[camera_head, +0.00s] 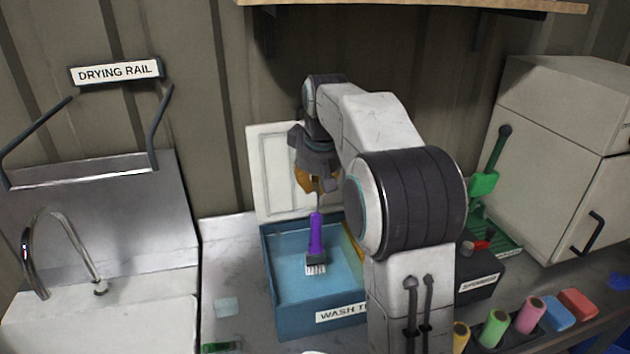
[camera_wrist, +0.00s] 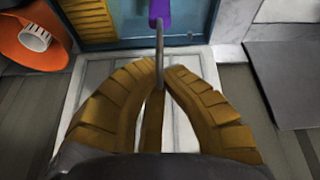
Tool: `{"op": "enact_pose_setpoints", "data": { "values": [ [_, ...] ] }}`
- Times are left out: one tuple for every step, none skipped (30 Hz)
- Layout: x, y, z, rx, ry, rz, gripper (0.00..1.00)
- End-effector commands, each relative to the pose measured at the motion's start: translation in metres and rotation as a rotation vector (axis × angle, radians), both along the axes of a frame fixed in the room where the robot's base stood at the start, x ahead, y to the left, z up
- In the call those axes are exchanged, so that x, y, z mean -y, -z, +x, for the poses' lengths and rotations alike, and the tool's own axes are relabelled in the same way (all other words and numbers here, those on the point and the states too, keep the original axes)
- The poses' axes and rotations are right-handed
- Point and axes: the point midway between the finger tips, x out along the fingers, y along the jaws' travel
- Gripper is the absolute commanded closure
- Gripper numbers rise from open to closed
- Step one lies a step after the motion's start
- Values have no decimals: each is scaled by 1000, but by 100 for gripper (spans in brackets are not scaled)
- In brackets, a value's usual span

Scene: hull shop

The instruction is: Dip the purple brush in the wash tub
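The purple brush (camera_head: 316,234) hangs upright with its pale bristles down over the blue wash tub (camera_head: 289,322). Its bristle end appears inside the tub's walls; I cannot tell whether it touches the water. My gripper (camera_head: 317,194) is above the tub, its ochre fingers shut on the thin metal stem at the brush's top. In the wrist view the finger tips (camera_wrist: 160,72) close around that stem, and the purple handle (camera_wrist: 160,12) shows beyond. My arm hides the tub's right part. The tub's edge also shows in the wrist view (camera_wrist: 135,43).
A white panel (camera_head: 272,150) stands behind the tub. A yellow ribbed piece (camera_wrist: 88,20) is at the tub's side. The sink (camera_head: 100,322) and drying rail (camera_head: 85,172) are left.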

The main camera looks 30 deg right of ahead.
Motion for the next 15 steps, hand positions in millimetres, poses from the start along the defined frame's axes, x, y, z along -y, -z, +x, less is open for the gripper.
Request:
{"op": "enact_pose_setpoints", "data": {
  "values": [
    [0,8,0,0,0,0,100],
    [0,10,0,0,0,0,100],
    [0,14,0,0,0,0,100],
    [0,16,0,0,0,0,100],
    [0,18,0,0,0,0,100],
    [0,21,0,0,0,0,100],
    [0,23,0,0,0,0,100],
    [0,26,0,0,0,0,100],
    [0,28,0,0,0,0,100],
    [0,30,0,0,0,0,100],
    [0,32,0,0,0,0,100],
    [0,34,0,0,0,0,100],
    [0,36,0,0,0,0,100],
    [0,37,0,0,0,0,100],
    [0,39,0,0,0,0,100]
  ]
}}
